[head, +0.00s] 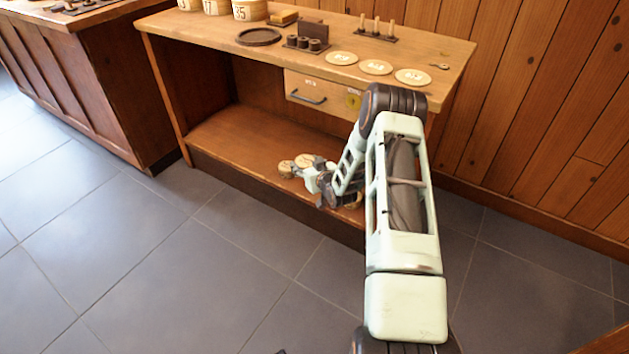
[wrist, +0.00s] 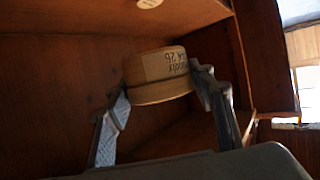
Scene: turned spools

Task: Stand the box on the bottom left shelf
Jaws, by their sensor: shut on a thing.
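My gripper (head: 306,170) is low at the bench's open lower bay, in front of the bottom shelf (head: 232,130) or over its front part. In the wrist view my gripper (wrist: 160,86) is shut on a round tan box (wrist: 158,76), one finger on each side. The box has a paler label with dark print that appears upside down in that view. In the head view the round pale box (head: 286,168) shows just beyond the fingers, partly hidden by them. I cannot tell whether it touches the shelf. The left part of the shelf looks bare.
A drawer (head: 318,94) hangs under the bench top right of the open bay. The bench top (head: 205,33) carries tubs, a dark round tray (head: 258,37), pegs and pale discs (head: 376,67). Another cabinet (head: 95,85) stands at left. The grey floor in front is clear.

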